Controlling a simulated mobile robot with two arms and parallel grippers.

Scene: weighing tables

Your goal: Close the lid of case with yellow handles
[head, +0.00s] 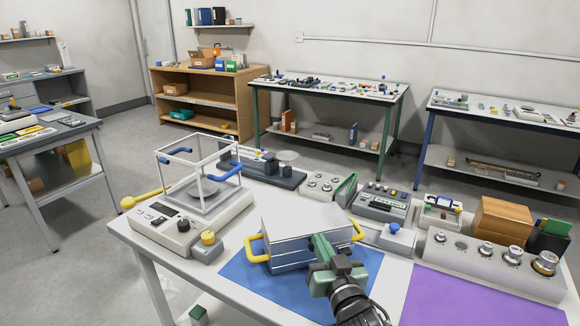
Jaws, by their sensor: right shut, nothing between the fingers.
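The grey case with yellow handles (284,255) sits on a blue mat (245,280) at the front middle of the table. A yellow handle (254,248) sticks out on its left and another (357,230) on its right. Its pale lid (300,220) lies roughly flat over the body; I cannot tell whether a small gap remains. My right gripper (319,242) is shut and empty at the front edge of the lid, pointing away from me; contact is unclear. It hides the case's front right part. My left gripper is not in view.
A balance (175,225) with a clear framed shield (203,170) stands left of the case. Instruments (382,203) stand behind and right. A weight block (485,262) lies beyond a purple mat (455,300) at right. A blue-knobbed box (393,238) is close to the case's right.

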